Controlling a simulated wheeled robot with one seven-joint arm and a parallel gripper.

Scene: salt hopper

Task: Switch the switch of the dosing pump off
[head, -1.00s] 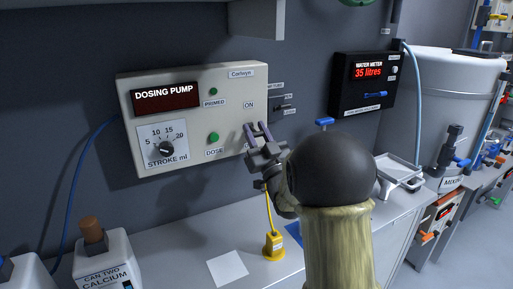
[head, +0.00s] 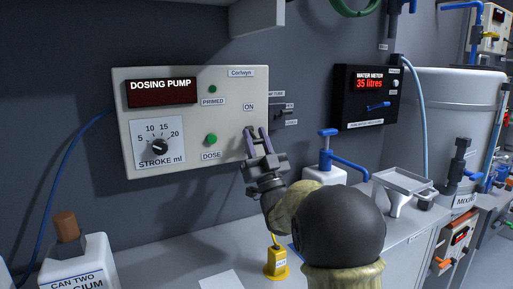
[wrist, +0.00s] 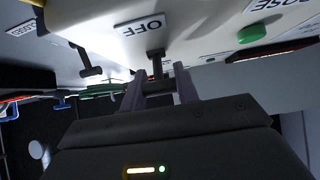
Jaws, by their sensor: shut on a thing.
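The dosing pump (head: 233,124) is a pale box on the wall with a dark display, a stroke dial and green lamps or buttons. An ON label (head: 248,106) shows above my gripper (head: 257,131) at its lower right. In the wrist view the pump's underside and front (wrist: 205,22) fill the top, with an OFF label beside the switch. The switch (wrist: 155,62) is a small dark lever; its end goes between the fingers of my gripper (wrist: 160,88), which is shut on it. In the head view the fingers hide the switch.
A black water meter (head: 365,97) reading 35 litres hangs to the right. A small dark lever (head: 283,108) sits just right of the pump.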

